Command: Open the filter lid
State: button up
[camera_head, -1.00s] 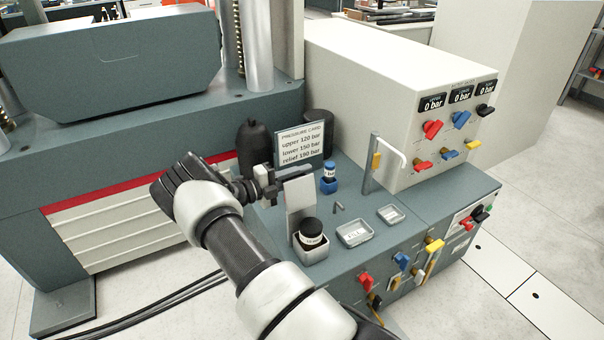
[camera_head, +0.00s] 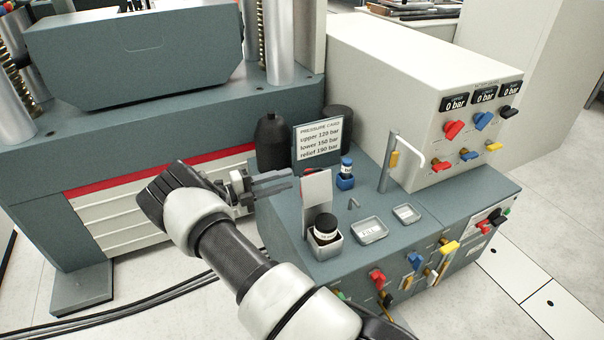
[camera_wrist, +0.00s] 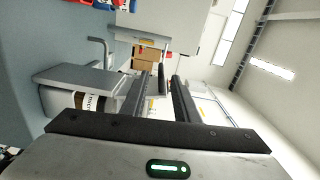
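The filter lid (camera_head: 317,188) is a pale grey plate standing upright at the back of a small square housing (camera_head: 327,245). A black-capped jar (camera_head: 325,226) sits in the open housing. In the wrist view a flat grey plate (camera_wrist: 78,78), which looks like the lid, is at the left, beside part of the labelled jar (camera_wrist: 94,101). My gripper (camera_head: 290,183) is just left of the lid's upper part, apparently not touching it. Its two dark fingers (camera_wrist: 172,85) are parallel with a gap between them and nothing held.
A pressure card (camera_head: 321,140) and a dark bottle (camera_head: 272,142) stand behind. A blue-capped bottle (camera_head: 345,174), a small hook and two shallow trays (camera_head: 369,230) lie to the right.

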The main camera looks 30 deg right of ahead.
jog(key=a, duration=0.5)
jog(key=shift+w, duration=0.15)
